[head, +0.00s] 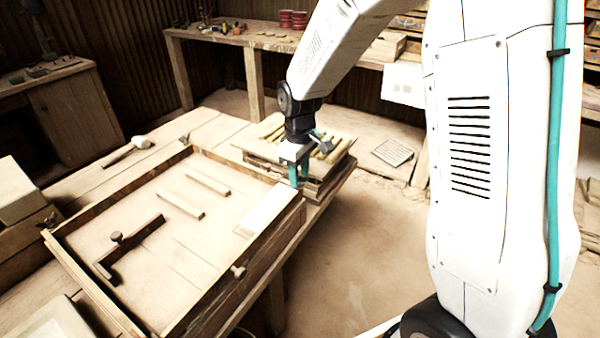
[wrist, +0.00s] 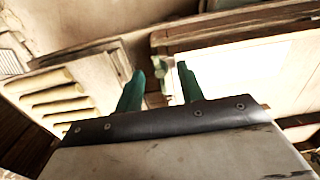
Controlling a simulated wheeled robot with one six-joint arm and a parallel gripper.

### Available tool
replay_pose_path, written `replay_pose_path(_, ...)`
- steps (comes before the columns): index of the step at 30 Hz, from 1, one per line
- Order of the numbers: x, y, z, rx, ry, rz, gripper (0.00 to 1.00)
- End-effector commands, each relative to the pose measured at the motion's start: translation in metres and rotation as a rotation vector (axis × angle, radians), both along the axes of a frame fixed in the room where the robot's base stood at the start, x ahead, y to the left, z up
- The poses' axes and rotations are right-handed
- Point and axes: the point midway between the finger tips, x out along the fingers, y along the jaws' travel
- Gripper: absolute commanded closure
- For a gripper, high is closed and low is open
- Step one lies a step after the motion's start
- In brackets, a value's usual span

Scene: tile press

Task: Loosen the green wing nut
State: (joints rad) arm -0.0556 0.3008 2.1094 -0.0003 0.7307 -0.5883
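My gripper (head: 298,174) points down at the far right corner of the shallow wooden tray (head: 282,246), close to the tray's rim. In the wrist view, the two green fingers of my gripper (wrist: 160,70) stand apart, so it is open. A small dark greenish shape (wrist: 159,68) shows between and beyond the fingertips at the tray's corner. I cannot tell whether it is the green wing nut or whether the fingers touch it. No wing nut shows clearly in the head view, where my fingers cover that spot.
A stack of boards with rounded tiles (head: 328,150) stands right behind my gripper; it also shows in the wrist view (wrist: 60,96). The tray holds a dark wooden tool (head: 130,247), thin strips and a pale block (head: 265,210). A mallet (head: 130,148) lies to the left. The floor at right is clear.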

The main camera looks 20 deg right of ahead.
Motion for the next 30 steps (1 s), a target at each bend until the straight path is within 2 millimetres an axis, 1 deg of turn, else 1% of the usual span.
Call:
replay_pose_path(9, 0.002, 0.000, 0.052, 0.000, -0.006, 0.000, 0.62)
replay_pose_path(13, 0.002, -0.001, 0.067, 0.001, -0.006, -0.001, 0.62)
replay_pose_path(18, 0.002, -0.001, 0.074, 0.000, -0.004, -0.001, 0.62)
replay_pose_path(30, 0.001, -0.001, 0.074, 0.000, -0.003, -0.003, 0.62)
